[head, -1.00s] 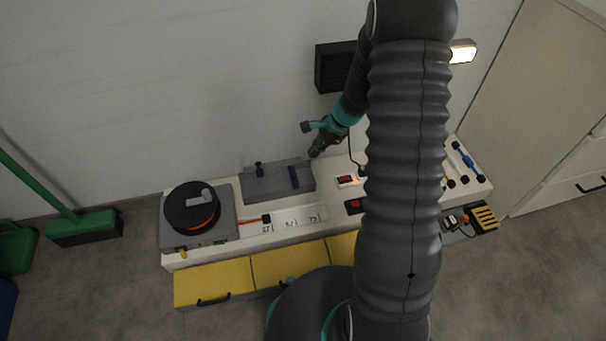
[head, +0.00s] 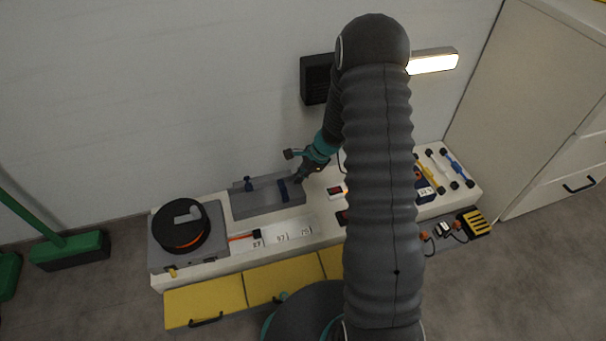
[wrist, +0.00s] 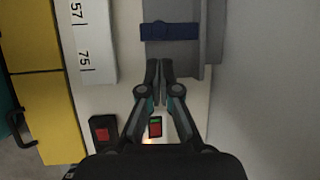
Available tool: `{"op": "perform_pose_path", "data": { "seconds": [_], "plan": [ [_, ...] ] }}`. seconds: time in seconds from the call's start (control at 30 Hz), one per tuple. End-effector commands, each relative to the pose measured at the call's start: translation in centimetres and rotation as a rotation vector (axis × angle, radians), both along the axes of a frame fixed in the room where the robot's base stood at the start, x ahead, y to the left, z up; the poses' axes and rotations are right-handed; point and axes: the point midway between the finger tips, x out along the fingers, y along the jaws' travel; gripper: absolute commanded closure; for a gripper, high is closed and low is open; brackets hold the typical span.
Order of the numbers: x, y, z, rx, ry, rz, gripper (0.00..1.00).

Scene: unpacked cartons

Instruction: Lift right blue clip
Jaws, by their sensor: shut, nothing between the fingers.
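The right blue clip (head: 283,190) is a dark blue band across the grey channel-shaped holder (head: 262,211) on the bench. The left blue clip (head: 249,184) is on the same holder. In the wrist view, one blue clip (wrist: 168,31) lies across the grey holder (wrist: 213,35), just beyond my fingertips. My gripper (head: 298,179) is beside the holder's right end, close to the right clip. In the wrist view, my gripper (wrist: 159,66) has its fingertips together, empty, with a small gap to the clip.
A black spool (head: 180,228) sits on a grey base at the bench's left end. A white marked strip (head: 287,235) lies in front of the holder. A red-and-black device (wrist: 102,132) is near my fingers. Yellow drawers (head: 272,288) line the front.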

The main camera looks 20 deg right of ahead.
Motion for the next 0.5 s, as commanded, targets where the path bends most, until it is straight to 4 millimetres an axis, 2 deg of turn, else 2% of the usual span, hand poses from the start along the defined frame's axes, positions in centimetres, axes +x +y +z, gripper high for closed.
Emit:
{"op": "perform_pose_path", "data": {
  "seconds": [0.03,0.2,0.5],
  "plan": [
    [0.1,0.5,-1.1,0.001,0.002,0.002,1.0],
    [0.4,1.5,-3.4,0.0,0.002,0.002,1.0],
    [0.8,2.4,-5.1,0.0,0.0,0.001,1.0]
  ]
}}
